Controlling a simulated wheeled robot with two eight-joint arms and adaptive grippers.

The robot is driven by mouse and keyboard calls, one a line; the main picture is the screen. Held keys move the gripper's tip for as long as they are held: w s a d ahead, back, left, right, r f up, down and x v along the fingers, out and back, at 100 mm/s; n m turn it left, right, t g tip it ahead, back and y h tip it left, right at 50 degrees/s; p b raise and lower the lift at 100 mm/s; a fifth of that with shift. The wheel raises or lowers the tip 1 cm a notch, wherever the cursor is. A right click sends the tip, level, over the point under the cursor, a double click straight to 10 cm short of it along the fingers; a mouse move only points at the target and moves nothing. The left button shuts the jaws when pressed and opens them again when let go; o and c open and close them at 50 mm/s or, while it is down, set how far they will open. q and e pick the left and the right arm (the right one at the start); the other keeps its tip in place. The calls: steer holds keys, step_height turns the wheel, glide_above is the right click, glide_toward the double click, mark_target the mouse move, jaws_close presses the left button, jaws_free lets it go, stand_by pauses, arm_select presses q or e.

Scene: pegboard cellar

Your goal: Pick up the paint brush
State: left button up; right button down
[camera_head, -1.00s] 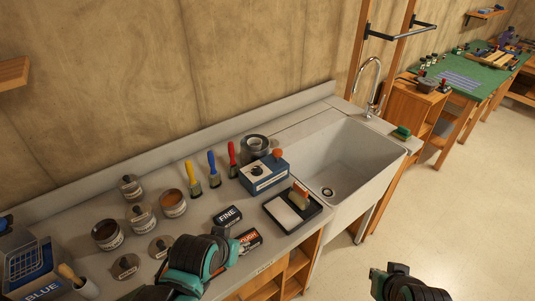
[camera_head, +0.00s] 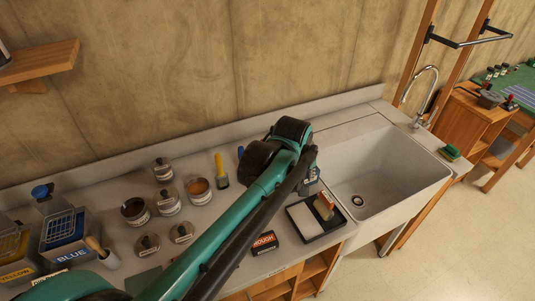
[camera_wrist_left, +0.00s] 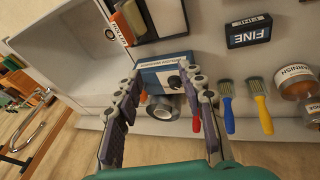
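In the head view a yellow-handled brush (camera_head: 219,168) stands on the counter, and part of a blue-handled brush (camera_head: 240,152) shows beside my arm. In the left wrist view the yellow brush (camera_wrist_left: 261,106), the blue brush (camera_wrist_left: 227,106) and a red-handled brush (camera_wrist_left: 197,118) stand in a row, the red partly behind a finger. My left gripper (camera_wrist_left: 165,82) is open and empty, its fingers either side of a blue box (camera_wrist_left: 163,75) and a grey tape roll (camera_wrist_left: 160,107). The brushes are at or outside its right finger. In the head view my left gripper (camera_head: 310,180) is above the counter near the sink.
Several cans (camera_head: 198,190) stand on the counter left of my arm. The sink (camera_head: 385,173) is at the right, and a shelf (camera_head: 38,63) juts from the wall.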

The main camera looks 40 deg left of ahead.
arm_select(q)
steer(key=w+a+n+g+p, duration=0.3)
steer(key=w+a+n, duration=0.65)
steer(key=a, duration=0.25)
steer(key=w+a+f+n, duration=0.1)
steer(key=a+f+n, duration=0.1)
steer(key=a+n, duration=0.1)
steer(key=a+f+n+g+p, duration=0.1)
steer(key=a+f+n, duration=0.2)
steer(key=a, duration=0.1)
steer(key=w+a+f+n, duration=0.1)
steer(key=a+f+n, duration=0.2)
steer(key=shift+w+a+n+h+p, duration=0.25)
steer(key=shift+w+a+h+p, duration=0.1)
steer(key=shift+h, duration=0.05)
step_height(320, 180, down, 6)
steer(key=shift+a+r+b, duration=0.15)
steer(key=shift+b, duration=0.5)
steer(key=shift+s+a+r, duration=0.1)
steer(key=shift+r, duration=0.05)
jaws_close()
